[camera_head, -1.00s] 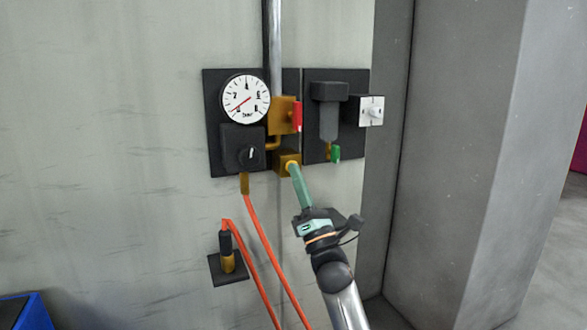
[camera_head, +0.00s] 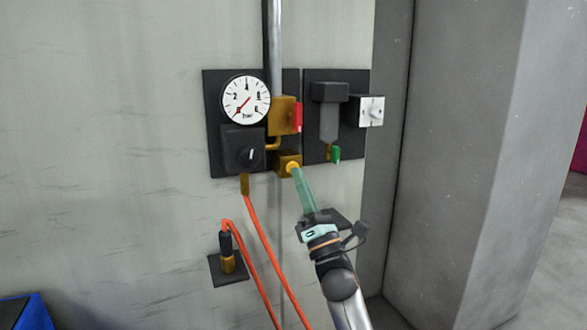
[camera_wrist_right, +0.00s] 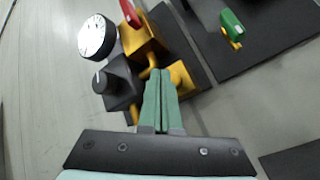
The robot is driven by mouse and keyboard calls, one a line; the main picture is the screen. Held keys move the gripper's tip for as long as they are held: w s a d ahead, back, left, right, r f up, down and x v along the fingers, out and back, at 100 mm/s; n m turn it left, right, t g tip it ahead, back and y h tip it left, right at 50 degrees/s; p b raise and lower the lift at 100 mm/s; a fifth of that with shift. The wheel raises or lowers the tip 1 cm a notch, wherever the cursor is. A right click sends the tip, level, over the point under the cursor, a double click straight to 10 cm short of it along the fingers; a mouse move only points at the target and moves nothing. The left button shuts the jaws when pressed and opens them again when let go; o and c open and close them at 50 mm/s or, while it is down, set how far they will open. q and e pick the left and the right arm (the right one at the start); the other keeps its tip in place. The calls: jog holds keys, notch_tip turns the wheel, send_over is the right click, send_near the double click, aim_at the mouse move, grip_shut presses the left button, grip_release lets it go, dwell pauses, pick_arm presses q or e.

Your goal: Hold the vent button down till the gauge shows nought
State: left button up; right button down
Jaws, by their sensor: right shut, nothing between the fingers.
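The round white gauge (camera_head: 246,99) hangs on the dark wall panel. Its red needle points to the lower left, at the low end of the scale; the small figures are blurred. A yellow button (camera_head: 292,168) sits on the front of the low brass block (camera_head: 284,162), below and right of the gauge. My right gripper (camera_head: 298,171) is shut and empty, its green fingertips just beside the button, seemingly a little clear of it. The wrist view shows the shut fingers (camera_wrist_right: 160,73) beside the brass block (camera_wrist_right: 182,80) and the gauge (camera_wrist_right: 97,37). My left gripper is out of view.
A red lever (camera_head: 296,117) is above the brass block. A black knob (camera_head: 244,148) is under the gauge. A filter with a green tap (camera_head: 335,153) and a white switch (camera_head: 371,111) are to the right. Orange hoses (camera_head: 262,250) hang below. A grey pillar stands at right.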

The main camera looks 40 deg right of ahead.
jog(key=shift+s+a+p, duration=0.1)
jog(key=shift+s+a, duration=0.15)
jog(key=shift+s, duration=0.55)
jog(key=shift+s+a+p, duration=0.15)
jog(key=shift+s+a, duration=0.1)
jog(key=shift+s, duration=0.55)
jog(key=shift+s+a+p, duration=0.1)
jog(key=shift+s+a, duration=0.15)
jog(key=shift+s, duration=0.55)
jog(key=a+f+m+g+y+p, duration=0.1)
jog(key=a+f+m+g, duration=0.25)
jog(key=f, duration=0.55)
jog(key=a+f+m+g+y, duration=0.25)
jog(key=f+m, duration=0.25)
jog(key=f, duration=0.4)
jog(key=a+f+m+g+y+p, duration=0.15)
jog(key=a+f+m, duration=0.3)
jog(key=f, duration=0.45)
jog(key=s+a+f+m+g+y, duration=0.1)
jog(key=s+a+f+m+g, duration=0.4)
jog(key=s+f, duration=0.4)
jog(key=s+a+f+m+g+y, duration=0.2)
jog(key=s+a+f+m+g, duration=0.3)
jog(key=s+a+f, duration=0.3)
notch_tip(320, 180, down, 4)
jog(key=shift+s+m, duration=0.6)
jog(key=shift+s, duration=0.15)
jog(key=shift+a, duration=0.1)
